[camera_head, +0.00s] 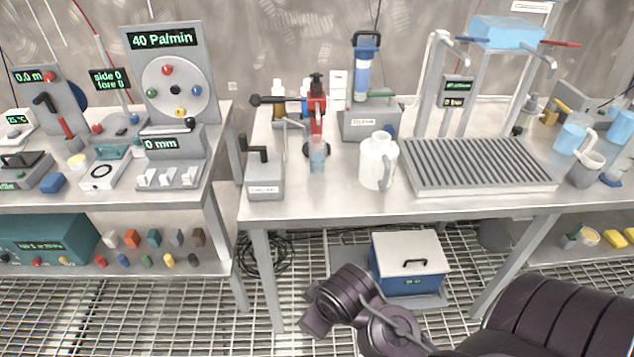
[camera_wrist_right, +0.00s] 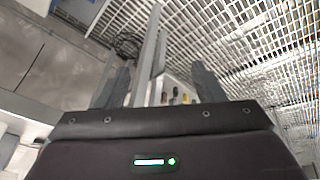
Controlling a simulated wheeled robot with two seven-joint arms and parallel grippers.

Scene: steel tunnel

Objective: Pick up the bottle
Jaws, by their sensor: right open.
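Small bottle-like containers with pale caps, one amber (camera_head: 278,103), stand at the back of the right-hand bench, partly hidden by a red and black stand. A small dark bottle-like object (camera_head: 530,112) stands right of the drain rack. A white jug with a handle (camera_head: 378,162) stands upright near the bench's front edge. I cannot tell which is the task's bottle. My right gripper (camera_wrist_right: 160,88) is open and empty in the right wrist view, its fingers wide apart. No bottle is clear between them; the grated floor and a bench leg lie beyond. My left gripper is not in view.
The steel bench (camera_head: 330,205) also holds a grey box with a crank (camera_head: 264,178), a blue filter device (camera_head: 366,75), a ribbed drain rack (camera_head: 480,163) and blue cups (camera_head: 571,138). A blue box with a pale lid (camera_head: 408,262) sits underneath. Instruments fill the left bench.

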